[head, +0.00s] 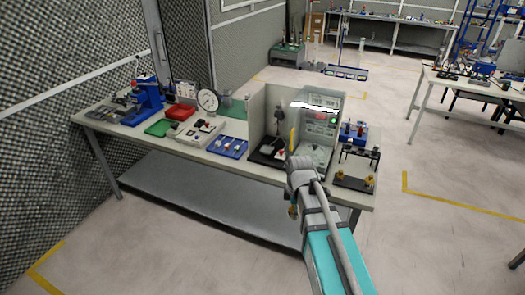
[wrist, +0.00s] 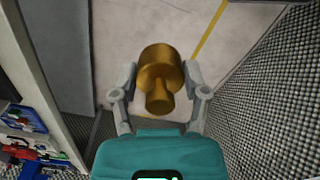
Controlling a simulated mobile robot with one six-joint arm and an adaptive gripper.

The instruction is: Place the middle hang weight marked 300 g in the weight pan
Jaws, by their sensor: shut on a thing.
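My gripper (wrist: 160,78) is shut on a brass hang weight (wrist: 161,68), with one finger on each side of its wide body and a narrower knob towards me. No marking on it can be read. In the head view a bit of this brass weight (head: 293,211) shows beside my arm, in front of the bench edge. Two more brass weights (head: 340,176) (head: 369,179) are at a dark rack (head: 354,184) on the bench's right end, with a gap between them. I cannot make out the weight pan for certain.
The bench (head: 215,158) carries a foam-walled booth (head: 257,110), a dial gauge (head: 208,100), a blue tray (head: 227,147), a red box (head: 180,113) and a blue device (head: 354,132). Open floor lies right of the bench.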

